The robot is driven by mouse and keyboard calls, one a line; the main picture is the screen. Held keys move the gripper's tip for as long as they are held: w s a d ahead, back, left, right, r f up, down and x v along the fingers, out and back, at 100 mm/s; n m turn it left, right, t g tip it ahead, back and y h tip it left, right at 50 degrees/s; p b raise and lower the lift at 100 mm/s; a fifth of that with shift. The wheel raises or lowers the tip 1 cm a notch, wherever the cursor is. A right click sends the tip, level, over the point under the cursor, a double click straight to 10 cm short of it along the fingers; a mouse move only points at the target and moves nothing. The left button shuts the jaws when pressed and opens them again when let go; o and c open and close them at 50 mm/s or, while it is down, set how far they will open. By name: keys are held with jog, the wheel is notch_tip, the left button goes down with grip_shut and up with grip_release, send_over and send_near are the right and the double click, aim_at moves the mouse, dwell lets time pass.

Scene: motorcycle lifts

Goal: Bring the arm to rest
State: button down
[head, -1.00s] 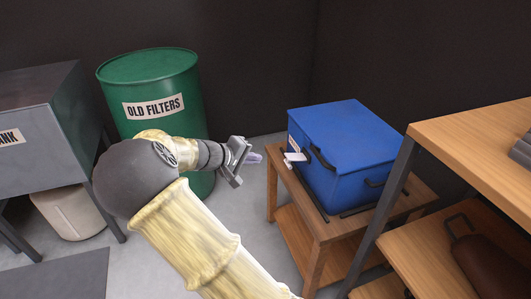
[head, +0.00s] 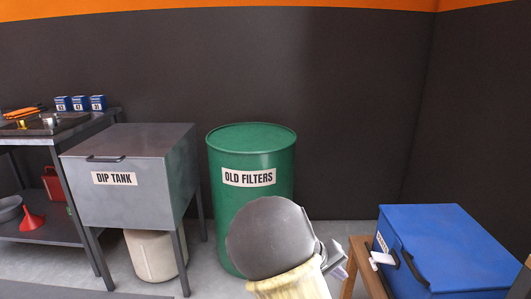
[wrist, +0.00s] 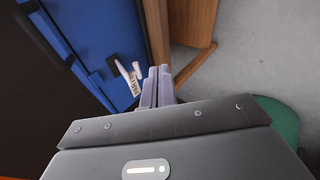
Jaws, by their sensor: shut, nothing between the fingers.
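My arm shows at the bottom of the head view, with a grey rounded joint and a cream sleeve. My gripper (head: 337,258) is partly hidden behind that joint, just left of the blue box (head: 447,250). In the wrist view my gripper's fingers (wrist: 157,75) are together with nothing between them. They point toward the wooden stand (wrist: 182,22), beside the blue box (wrist: 72,30) and its white tag (wrist: 127,76). I cannot tell the exact gap between the fingers and the tag.
The green OLD FILTERS drum (head: 250,150) stands behind my arm. The grey DIP TANK (head: 130,185) is left of it, above a pale container (head: 152,254). A workbench (head: 70,130) is at the far left. Bare floor (wrist: 245,45) shows beside the stand.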

jog(key=s+a+r+y+p, duration=0.1)
jog(key=s+a+y, duration=0.15)
jog(key=s, duration=0.35)
jog(key=s+a+r+m+y, duration=0.1)
jog(key=s+a+y, duration=0.15)
jog(key=s, duration=0.35)
jog(key=s+a+r+y+p, duration=0.1)
jog(key=s+a+y, duration=0.15)
jog(key=s, duration=0.35)
notch_tip(320, 180, up, 38)
jog(key=d+p, duration=0.1)
jog(key=p, duration=3.7)
jog(key=shift+f+t+y, duration=0.25)
jog(key=shift+t+y, duration=0.15)
jog(key=shift+y, duration=0.05)
